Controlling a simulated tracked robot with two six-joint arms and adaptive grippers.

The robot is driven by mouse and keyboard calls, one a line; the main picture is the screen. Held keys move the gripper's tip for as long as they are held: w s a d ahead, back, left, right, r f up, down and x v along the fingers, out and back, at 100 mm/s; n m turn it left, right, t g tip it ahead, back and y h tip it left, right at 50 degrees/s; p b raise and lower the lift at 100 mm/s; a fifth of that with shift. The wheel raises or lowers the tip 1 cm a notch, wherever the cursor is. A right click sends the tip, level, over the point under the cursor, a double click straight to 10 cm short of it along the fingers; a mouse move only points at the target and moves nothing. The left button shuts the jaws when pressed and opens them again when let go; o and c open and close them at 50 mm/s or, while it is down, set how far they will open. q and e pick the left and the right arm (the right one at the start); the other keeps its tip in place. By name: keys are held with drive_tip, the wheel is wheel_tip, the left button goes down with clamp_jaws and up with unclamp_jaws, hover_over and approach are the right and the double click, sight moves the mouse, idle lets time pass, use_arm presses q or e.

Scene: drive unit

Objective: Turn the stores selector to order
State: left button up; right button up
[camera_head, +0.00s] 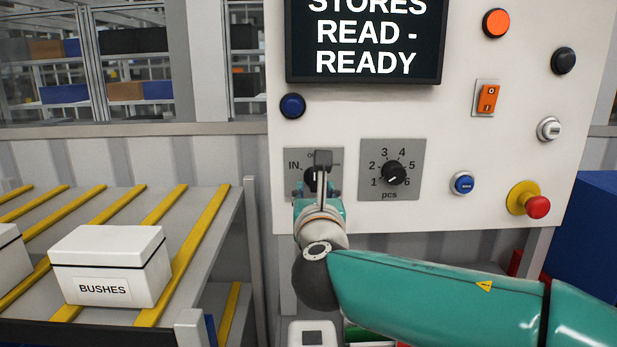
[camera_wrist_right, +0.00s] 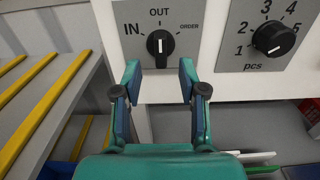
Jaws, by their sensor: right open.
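The stores selector is a black rotary knob (camera_wrist_right: 160,44) on a grey plate (camera_wrist_right: 190,12) marked IN, OUT and ORDER. In the right wrist view its white mark points straight up, at OUT. In the head view the selector plate (camera_head: 293,168) is partly hidden behind my right gripper (camera_head: 318,188). My right gripper, also in the wrist view (camera_wrist_right: 160,72), is open and empty. Its two fingertips stand to the left and right, just below the knob in the picture. I see no contact with the knob. My left gripper is not in view.
A pcs dial (camera_head: 394,172) sits right of the selector. The display (camera_head: 365,40) reads STORES READ - READY. Other controls include a blue button (camera_head: 292,105), an orange switch (camera_head: 487,98) and a red emergency stop (camera_head: 537,206). A BUSHES box (camera_head: 110,262) stands on the left rack.

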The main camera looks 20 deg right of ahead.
sight(314, 181)
drive_tip(key=shift+p+x, duration=0.5)
drive_tip(key=shift+x, duration=2.25)
